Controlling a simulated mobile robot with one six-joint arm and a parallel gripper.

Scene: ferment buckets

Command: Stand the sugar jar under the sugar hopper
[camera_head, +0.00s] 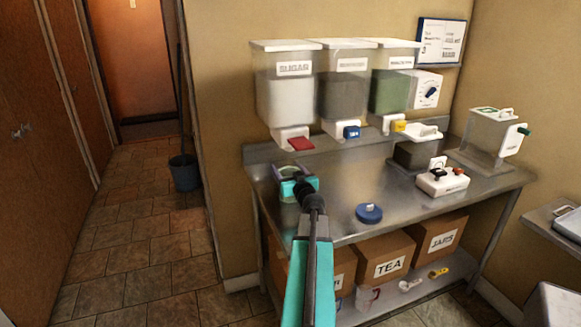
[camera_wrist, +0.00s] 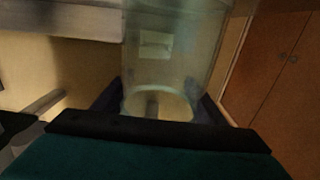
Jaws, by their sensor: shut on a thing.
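The sugar hopper (camera_head: 286,98) is the leftmost of three wall hoppers, labelled SUGAR and full of white sugar. Its white outlet with a red lever (camera_head: 301,143) hangs below it. A clear glass jar (camera_head: 289,171) is at the left end of the steel table, low under that outlet in the picture. My gripper (camera_head: 296,184) is shut on the jar, and its arm partly hides it. In the wrist view the jar (camera_wrist: 165,65) stands between the dark fingers, with a pale label and a round rim. I cannot tell whether its base touches the table.
The steel table (camera_head: 385,213) holds a blue round lid (camera_head: 369,213), a white device with knobs (camera_head: 442,181) and a clear dispenser (camera_head: 492,137). Two more hoppers hang to the right, with blue and yellow levers. Boxes stand on the shelf below. A bucket (camera_head: 185,172) stands left on the floor.

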